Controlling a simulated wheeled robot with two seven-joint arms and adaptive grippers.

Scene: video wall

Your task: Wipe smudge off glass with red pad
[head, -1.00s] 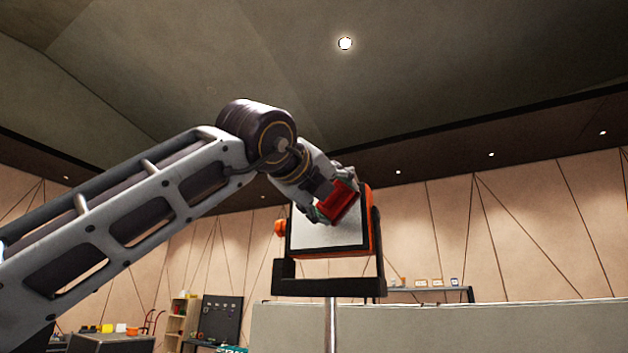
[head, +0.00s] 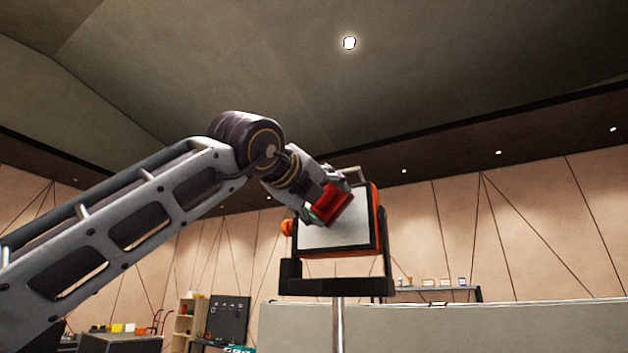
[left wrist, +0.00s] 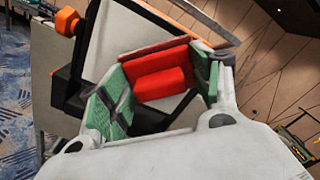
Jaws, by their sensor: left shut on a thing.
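The red pad (head: 331,204) is held in my left gripper (head: 322,212), in front of the glass. In the left wrist view the pad (left wrist: 160,80) sits between the green-lined fingers of the gripper (left wrist: 160,92), which are shut on it. The glass (head: 340,232) is the pale front of an orange and black framed lamp on a stand. The pad overlaps the upper left of the glass in the head view; I cannot tell whether it touches. No smudge can be made out on the visible glass. My right gripper is not in view.
The lamp sits in a black U-shaped bracket (head: 337,287) on a metal pole (head: 337,325). A grey panel (head: 480,328) stands at the lower right. Shelves (head: 187,322) and a dark pegboard (head: 227,318) are far back. Space above the lamp is clear.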

